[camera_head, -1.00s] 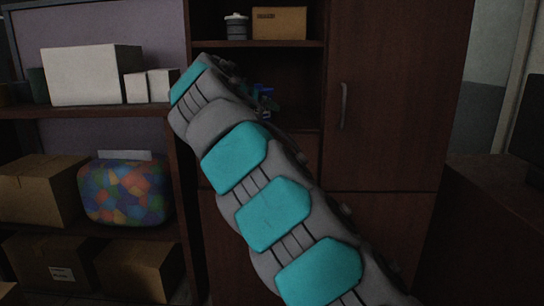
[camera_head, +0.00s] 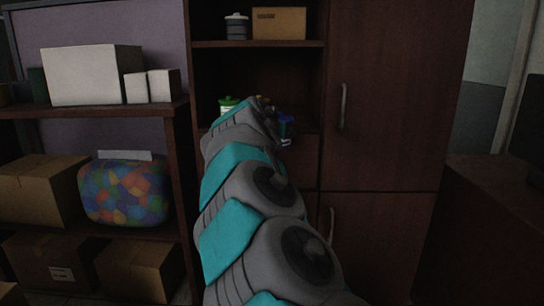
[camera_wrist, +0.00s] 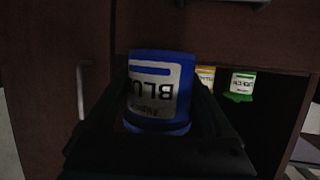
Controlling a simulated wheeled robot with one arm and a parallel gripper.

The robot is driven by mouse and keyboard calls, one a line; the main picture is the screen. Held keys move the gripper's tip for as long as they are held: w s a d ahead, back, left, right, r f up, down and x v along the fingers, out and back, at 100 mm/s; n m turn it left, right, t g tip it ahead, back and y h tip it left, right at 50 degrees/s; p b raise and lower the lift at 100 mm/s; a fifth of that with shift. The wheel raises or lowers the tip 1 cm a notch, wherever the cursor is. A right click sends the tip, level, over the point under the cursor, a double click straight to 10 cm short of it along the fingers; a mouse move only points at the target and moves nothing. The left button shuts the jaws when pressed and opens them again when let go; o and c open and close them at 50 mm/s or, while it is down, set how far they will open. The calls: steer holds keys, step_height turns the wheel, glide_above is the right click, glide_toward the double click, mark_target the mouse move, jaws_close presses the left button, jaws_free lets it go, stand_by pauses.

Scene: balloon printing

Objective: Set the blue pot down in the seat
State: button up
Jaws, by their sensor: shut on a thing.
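The blue pot (camera_wrist: 160,90) with a white label reading BLUE fills the middle of the wrist view, its lettering upside down there. My gripper (camera_wrist: 162,112) is shut on it, one dark finger on each side. In the head view the blue pot (camera_head: 286,126) shows small beyond my arm, in front of the open cupboard shelf. A green pot (camera_head: 228,104) and a yellow pot (camera_head: 263,100) stand on that shelf, left of the blue pot. I cannot make out the seat; my arm covers part of the shelf.
A wooden cupboard door (camera_head: 385,100) with a handle stands right of the shelf niche. A small box (camera_head: 279,23) and a grey canister (camera_head: 236,27) sit on the shelf above. A rack with cartons (camera_head: 40,188) is at left.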

steer(key=w+d+f+n+y, duration=0.1)
steer(key=w+d+f+y, duration=0.1)
steer(key=d+f, duration=0.4)
steer(key=w+d+f+n+y, duration=0.1)
steer(key=d+f, duration=0.6)
steer(key=f, duration=0.7)
steer(key=shift+w+d+n+t+y, duration=0.2)
steer(key=shift+w+n+t+y, duration=0.25)
steer(key=shift+n, duration=0.15)
steer(key=shift+r, duration=0.1)
